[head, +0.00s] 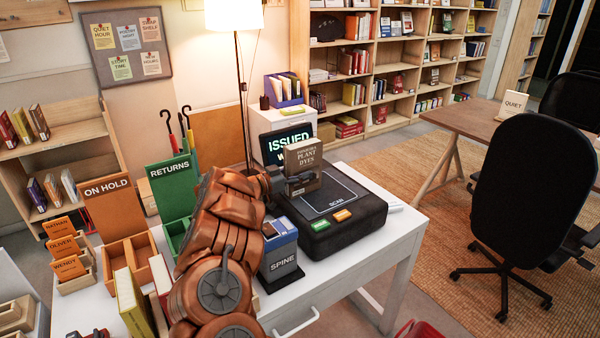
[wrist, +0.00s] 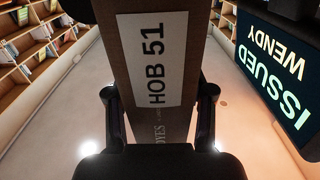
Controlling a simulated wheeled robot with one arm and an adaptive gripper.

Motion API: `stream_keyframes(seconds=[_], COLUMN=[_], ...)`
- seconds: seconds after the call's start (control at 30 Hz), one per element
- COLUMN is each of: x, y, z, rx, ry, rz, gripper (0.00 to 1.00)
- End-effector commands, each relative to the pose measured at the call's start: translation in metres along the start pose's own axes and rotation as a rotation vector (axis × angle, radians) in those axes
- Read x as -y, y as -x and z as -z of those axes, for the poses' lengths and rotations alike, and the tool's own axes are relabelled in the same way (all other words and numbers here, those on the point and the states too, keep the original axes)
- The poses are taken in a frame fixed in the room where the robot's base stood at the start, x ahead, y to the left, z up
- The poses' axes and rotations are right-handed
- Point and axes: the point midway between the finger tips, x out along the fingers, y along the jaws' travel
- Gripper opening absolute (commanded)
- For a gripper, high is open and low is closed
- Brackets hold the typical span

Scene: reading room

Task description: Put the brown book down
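The brown book (head: 305,165), titled "Plant Dyes", is upright above the far edge of the black scan pad (head: 335,205). In the wrist view the brown book (wrist: 188,60) shows a white "HOB 51" spine label and stands between my two fingers. My gripper (head: 290,183) reaches it from the left, and in the wrist view my gripper (wrist: 160,100) has a finger against each side of the book. The head view does not clearly show whether the book's lower edge touches the pad.
A screen (head: 290,143) reading "Issued" stands behind the book; the wrist view adds "Wendy". A "Spine" box (head: 281,252) stands left of the pad. A green "Returns" holder (head: 171,190) and a brown "On Hold" holder (head: 113,207) stand further left. The white desk (head: 385,250) has bare room at right.

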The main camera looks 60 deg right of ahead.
Motion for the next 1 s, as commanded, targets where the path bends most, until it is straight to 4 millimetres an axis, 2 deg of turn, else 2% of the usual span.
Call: stream_keyframes(seconds=[0.1,0.47,0.67,1.0], x=[0.000,0.000,0.001,0.001], y=[0.000,0.001,0.029,0.093], z=[0.000,0.003,0.000,0.001], rx=[0.000,0.000,0.001,0.000], ry=[0.000,0.000,0.000,0.000], rz=[0.000,0.000,0.005,0.005], gripper=[0.66,0.66,0.66,0.66])
